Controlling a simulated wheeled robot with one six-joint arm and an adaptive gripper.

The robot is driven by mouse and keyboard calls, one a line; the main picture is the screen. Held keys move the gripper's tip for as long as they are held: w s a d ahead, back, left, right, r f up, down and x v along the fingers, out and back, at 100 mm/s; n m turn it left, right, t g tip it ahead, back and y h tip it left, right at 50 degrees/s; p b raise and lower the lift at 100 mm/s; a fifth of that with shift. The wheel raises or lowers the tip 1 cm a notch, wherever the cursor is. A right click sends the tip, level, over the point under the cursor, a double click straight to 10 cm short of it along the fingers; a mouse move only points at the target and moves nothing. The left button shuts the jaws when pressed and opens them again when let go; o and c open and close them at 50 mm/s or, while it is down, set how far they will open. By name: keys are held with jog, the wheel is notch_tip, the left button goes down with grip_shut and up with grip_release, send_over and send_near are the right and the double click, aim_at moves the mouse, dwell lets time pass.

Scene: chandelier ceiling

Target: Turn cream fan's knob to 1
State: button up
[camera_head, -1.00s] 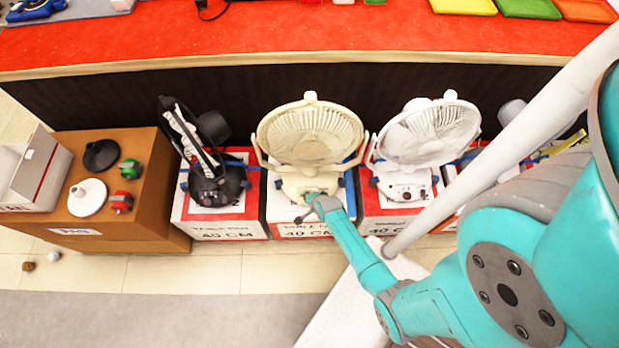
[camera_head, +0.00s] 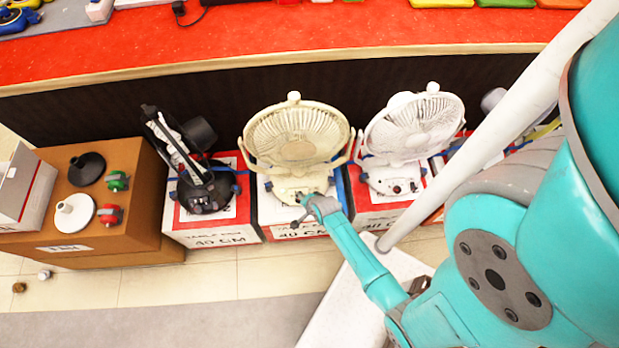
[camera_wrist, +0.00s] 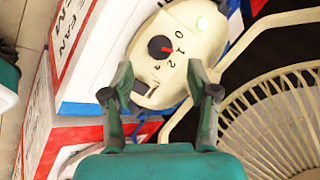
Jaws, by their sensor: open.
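A white fan (camera_head: 412,128) stands close on the right and a black fan (camera_head: 207,190) on the left, each on a box. A brown box (camera_head: 135,215) with small parts is farther left. A red-topped counter (camera_head: 300,38) runs behind. Tiled floor is free in front.

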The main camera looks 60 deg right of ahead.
jog(key=v, duration=0.6)
jog(key=shift+r, duration=0.25)
jog(key=shift+s+a, duration=0.1)
jog(key=shift+s, duration=0.05)
jog(key=s+a+r+n+t, duration=0.4)
jog(key=s+a+r+n, duration=0.6)
jog(key=r, duration=0.3)
jog(key=s+a+r+n+t+y, duration=0.1)
jog(key=s+a+r+n, duration=0.1)
jog(key=r, duration=0.6)
jog(key=s+a+r+n+t, duration=0.2)
jog(key=s+r+n, duration=0.1)
jog(key=r, duration=0.5)
jog(key=s+a+r+n+t+y, duration=0.1)
jog(key=s+a+r+n, duration=0.2)
jog(key=r, duration=0.5)
jog(key=shift+s+r+n+t+y, duration=0.3)
jog(key=shift+n+t, duration=0.1)
jog(key=shift+n, duration=0.5)
jog(key=shift+a, duration=0.1)
